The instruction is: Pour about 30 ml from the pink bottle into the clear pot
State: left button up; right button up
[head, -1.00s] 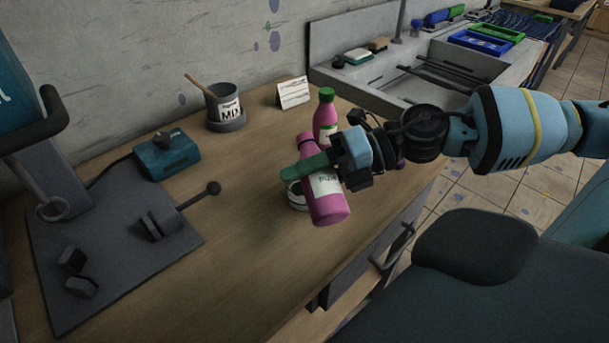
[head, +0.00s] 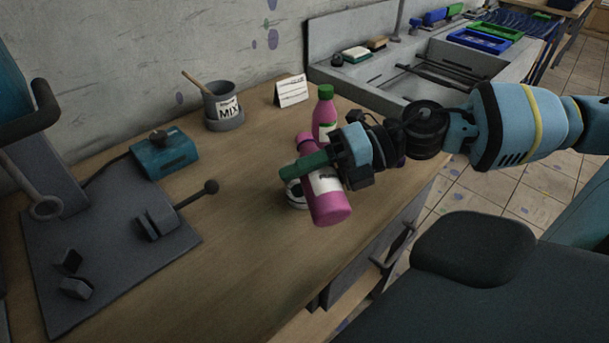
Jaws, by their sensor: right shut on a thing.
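The pink bottle (head: 331,209) is in my right gripper (head: 318,165), which is shut around its middle. The bottle leans, with its dark-pink neck end at the upper left and its base at the lower right towards me. A white label shows beside the green finger. A small round white-and-dark thing (head: 294,194) stands on the table behind the bottle, mostly hidden; I cannot tell if it is the clear pot. I see no liquid stream. A second pink bottle (head: 325,108) with a green cap stands upright behind the gripper. My left gripper is not in view.
A grey MIX pot (head: 224,112) with a stick and a white card (head: 291,92) stand at the back. A teal box (head: 165,156) and a grey plate (head: 100,260) with a lever are on the left. The wooden table (head: 240,255) is clear in front.

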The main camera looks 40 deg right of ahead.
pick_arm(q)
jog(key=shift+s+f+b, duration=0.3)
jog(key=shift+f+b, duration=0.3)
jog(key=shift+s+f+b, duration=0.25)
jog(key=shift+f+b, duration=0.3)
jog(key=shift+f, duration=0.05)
pick_arm(e)
jog(key=shift+f+m, duration=0.5)
jog(key=shift+m, duration=0.1)
jog(key=r+n+p, duration=0.1)
jog(key=p, duration=0.1)
jog(key=shift+r+p, duration=0.25)
jog(key=shift+p, duration=0.05)
jog(key=shift+r+n+t+p, duration=0.1)
jog(key=shift+n+t+p, duration=0.2)
jog(key=shift+p, duration=0.1)
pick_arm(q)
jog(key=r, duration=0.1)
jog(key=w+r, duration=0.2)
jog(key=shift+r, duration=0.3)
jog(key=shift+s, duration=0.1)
